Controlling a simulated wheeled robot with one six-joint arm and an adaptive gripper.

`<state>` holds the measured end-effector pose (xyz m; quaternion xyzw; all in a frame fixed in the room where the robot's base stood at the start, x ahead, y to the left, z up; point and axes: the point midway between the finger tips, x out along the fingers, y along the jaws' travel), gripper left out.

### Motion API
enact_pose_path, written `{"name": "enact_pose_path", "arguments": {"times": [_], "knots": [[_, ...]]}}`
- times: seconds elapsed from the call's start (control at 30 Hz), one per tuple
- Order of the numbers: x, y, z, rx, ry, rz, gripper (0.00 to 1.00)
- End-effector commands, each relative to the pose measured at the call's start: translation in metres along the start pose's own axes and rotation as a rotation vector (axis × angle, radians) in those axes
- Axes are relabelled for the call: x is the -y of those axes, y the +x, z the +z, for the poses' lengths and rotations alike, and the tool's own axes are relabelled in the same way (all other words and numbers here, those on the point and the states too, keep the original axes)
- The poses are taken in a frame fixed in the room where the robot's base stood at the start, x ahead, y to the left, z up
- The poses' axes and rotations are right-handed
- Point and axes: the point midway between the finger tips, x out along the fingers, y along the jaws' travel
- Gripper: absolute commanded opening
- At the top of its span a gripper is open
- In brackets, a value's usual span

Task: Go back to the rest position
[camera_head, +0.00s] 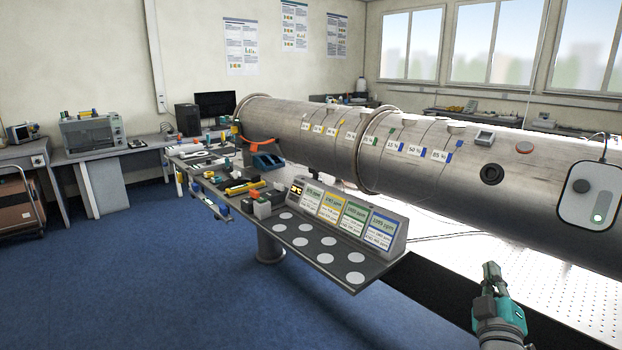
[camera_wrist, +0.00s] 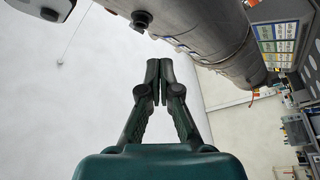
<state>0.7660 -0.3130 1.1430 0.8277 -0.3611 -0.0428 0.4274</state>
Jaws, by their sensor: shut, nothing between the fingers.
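My gripper (camera_head: 491,272) is at the lower right of the head view, pointing up, in front of the big metal pipe (camera_head: 285,128) and apart from it. In the wrist view my gripper (camera_wrist: 159,70) has its two fingers together with nothing between them. The pipe (camera_wrist: 205,35) runs across the top of the wrist view, past the fingertips. No object is held.
A narrow table (camera_head: 322,266) with white round spots and a row of display panels (camera_head: 345,214) stands left of my arm. Tools lie on its far part. A white box (camera_head: 590,196) sits on the pipe at right. The blue floor (camera_head: 150,270) at left is clear.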

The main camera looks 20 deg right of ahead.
Motion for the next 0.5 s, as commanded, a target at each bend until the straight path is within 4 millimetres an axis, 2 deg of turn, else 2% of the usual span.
{"name": "enact_pose_path", "arguments": {"times": [0.03, 0.2, 0.4, 0.5], "knots": [[0.021, -0.015, 0.004, -0.006, 0.021, -0.038, 0.00], [0.074, -0.066, 0.011, -0.037, 0.108, -0.143, 0.00], [0.124, -0.133, 0.019, -0.057, 0.214, -0.267, 0.00], [0.143, -0.168, 0.023, -0.062, 0.266, -0.327, 0.00]]}}
